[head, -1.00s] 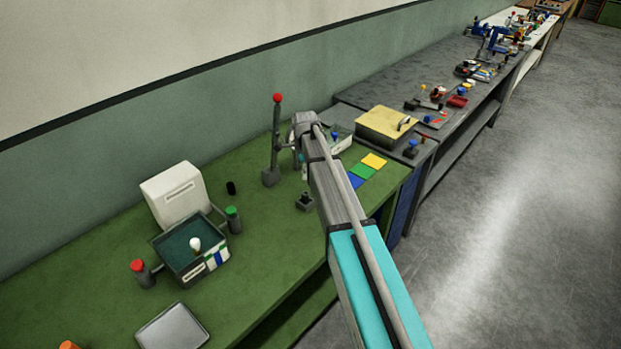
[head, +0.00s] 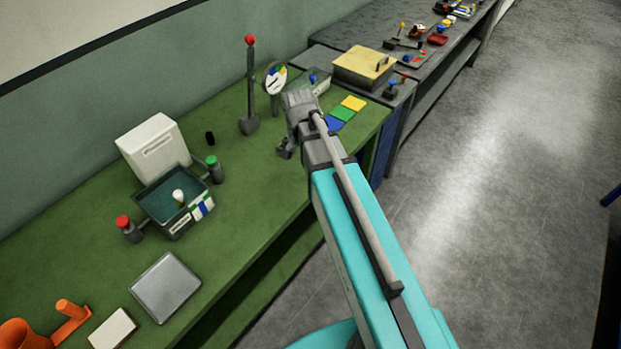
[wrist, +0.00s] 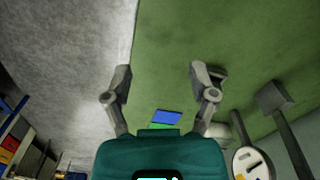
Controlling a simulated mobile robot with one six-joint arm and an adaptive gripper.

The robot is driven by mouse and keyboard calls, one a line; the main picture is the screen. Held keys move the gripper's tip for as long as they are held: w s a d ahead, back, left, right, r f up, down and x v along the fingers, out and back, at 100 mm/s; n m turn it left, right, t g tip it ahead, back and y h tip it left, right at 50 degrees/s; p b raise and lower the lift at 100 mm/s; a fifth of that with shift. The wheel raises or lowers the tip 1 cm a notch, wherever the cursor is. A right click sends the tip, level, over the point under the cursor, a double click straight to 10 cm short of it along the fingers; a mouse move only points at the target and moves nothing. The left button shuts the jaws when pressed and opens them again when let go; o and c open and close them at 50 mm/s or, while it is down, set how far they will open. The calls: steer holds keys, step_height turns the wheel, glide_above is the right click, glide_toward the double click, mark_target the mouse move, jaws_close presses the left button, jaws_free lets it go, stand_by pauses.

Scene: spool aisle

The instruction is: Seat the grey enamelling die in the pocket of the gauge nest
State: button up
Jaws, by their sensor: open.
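My gripper (wrist: 161,78) is open and empty in the wrist view, its two fingers wide apart above the green bench (head: 90,215). In the head view its fingers are hidden behind my wrist. A small dark grey block (head: 284,149) with a short upright part stands on the bench just left of my wrist. In the wrist view a grey block (wrist: 218,74) shows partly behind the right finger. I cannot tell whether it is the gauge nest or the enamelling die. No pocket can be made out.
A red-knobbed lever (head: 250,90) and a round dial (head: 275,78) stand just behind the gripper. Coloured tiles (head: 344,113) lie to the right. Bench between is clear.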

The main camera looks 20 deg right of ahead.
steer(key=s+n, duration=0.7)
steer(key=s, duration=0.2)
steer(key=shift+s, duration=0.4)
